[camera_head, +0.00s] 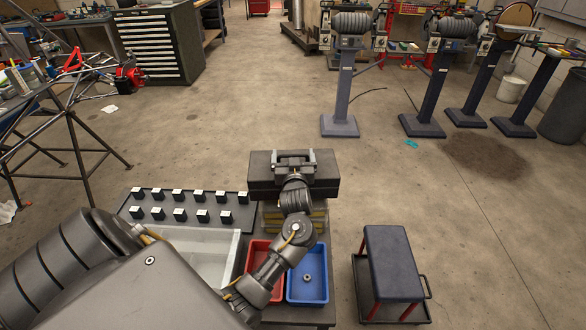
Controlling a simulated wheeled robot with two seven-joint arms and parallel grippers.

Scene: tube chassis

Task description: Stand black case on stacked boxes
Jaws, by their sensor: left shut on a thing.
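The black case (326,168) is a wide dark box, lying level at the centre of the view with its long side across. My left gripper (294,159) is at its top middle, shut on the case, with my wrist covering part of the front. The stacked boxes (319,217) are greyish-yellow and show just below the case, partly hidden by my left arm. I cannot tell whether the case touches them. My right gripper is not in view.
A red bin (259,262) and a blue bin (307,282) sit in front of the boxes. A white tray (205,246) and a dark board with several black blocks (160,214) lie to the left. A padded stool (392,262) stands right. Open floor lies beyond.

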